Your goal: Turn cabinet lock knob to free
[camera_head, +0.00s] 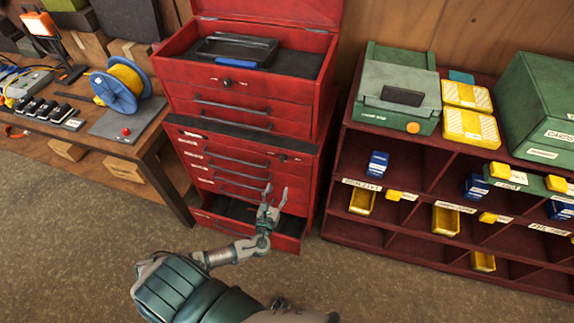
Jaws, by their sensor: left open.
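The red tool cabinet (325,95) stands against the wooden wall in the middle. A small dark round knob (228,82) is on the front of its upper chest, and another (283,157) is at the right of its lower section's front. I cannot tell which is the lock knob or how either is turned. My left gripper (276,191) is open and empty, its fingers pointing up in front of the lower drawers. It appears below the lower knob in the picture and apart from it. My right gripper is out of view.
The bottom drawer (226,225) is pulled out, partly hidden by my left gripper. A black tray (237,50) sits in the open top. A workbench with a blue cable reel (117,90) stands left, a dark red shelf (345,220) right. The floor in front is clear.

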